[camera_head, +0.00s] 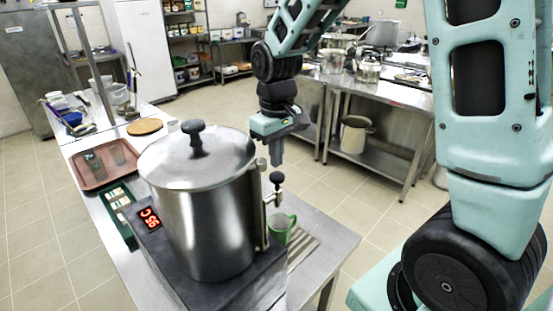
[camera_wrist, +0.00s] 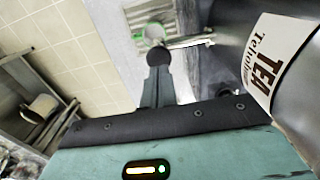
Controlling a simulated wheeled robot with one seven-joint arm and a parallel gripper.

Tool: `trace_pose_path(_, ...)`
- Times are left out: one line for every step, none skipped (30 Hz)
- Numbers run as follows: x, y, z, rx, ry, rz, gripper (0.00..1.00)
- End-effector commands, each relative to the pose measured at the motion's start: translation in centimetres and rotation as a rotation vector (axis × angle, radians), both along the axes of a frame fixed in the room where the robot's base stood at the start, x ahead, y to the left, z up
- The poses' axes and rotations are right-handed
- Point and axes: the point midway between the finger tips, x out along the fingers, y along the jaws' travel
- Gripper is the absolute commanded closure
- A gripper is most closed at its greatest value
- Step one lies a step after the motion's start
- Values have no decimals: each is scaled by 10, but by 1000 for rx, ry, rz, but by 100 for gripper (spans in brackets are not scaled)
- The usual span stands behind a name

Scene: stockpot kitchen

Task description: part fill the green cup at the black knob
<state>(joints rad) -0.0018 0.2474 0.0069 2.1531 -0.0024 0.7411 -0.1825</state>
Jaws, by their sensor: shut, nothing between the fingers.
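The stockpot (camera_head: 205,220) is a large steel urn with a lid, and a "TEA" label (camera_wrist: 272,62) shows on its side in the wrist view. A tap with a black knob (camera_head: 277,177) stands at its right side; the knob also shows in the wrist view (camera_wrist: 159,57). The green cup (camera_head: 281,228) stands upright below the tap, partly hidden by it. The wrist view shows part of the cup's rim (camera_wrist: 153,36). What is in the cup cannot be told. My gripper (camera_head: 276,160) is shut and empty, pointing down just above the knob; contact cannot be told.
The urn's dark base has a red display (camera_head: 149,217). A slatted drip tray (camera_head: 303,248) lies by the cup. A brown tray (camera_head: 105,164) and a green box (camera_head: 117,213) lie left of the urn. A steel table (camera_head: 385,95) stands behind, across open floor.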

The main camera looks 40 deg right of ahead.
Motion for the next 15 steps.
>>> trace_pose_path(-1, 0, -6, 0, 6, 0, 100)
trace_pose_path(-1, 0, -9, 0, 5, 0, 100)
trace_pose_path(-1, 0, -14, 0, 4, 0, 100)
trace_pose_path(-1, 0, -16, 0, 3, 0, 100)
trace_pose_path(-1, 0, -19, 0, 3, 0, 100)
trace_pose_path(-1, 0, -21, 1, 2, 0, 100)
trace_pose_path(-1, 0, -23, 1, 2, 0, 100)
trace_pose_path(-1, 0, -24, 1, 2, 0, 100)
trace_pose_path(-1, 0, -25, 1, 2, 0, 100)
trace_pose_path(-1, 0, -26, 1, 1, 0, 100)
trace_pose_path(-1, 0, -26, 1, 1, 0, 100)
trace_pose_path(0, 0, -26, 0, 0, 0, 100)
trace_pose_path(0, 0, -26, 0, 0, 0, 100)
trace_pose_path(0, 0, -26, 0, 0, 0, 100)
trace_pose_path(0, 0, -26, 0, 0, 0, 100)
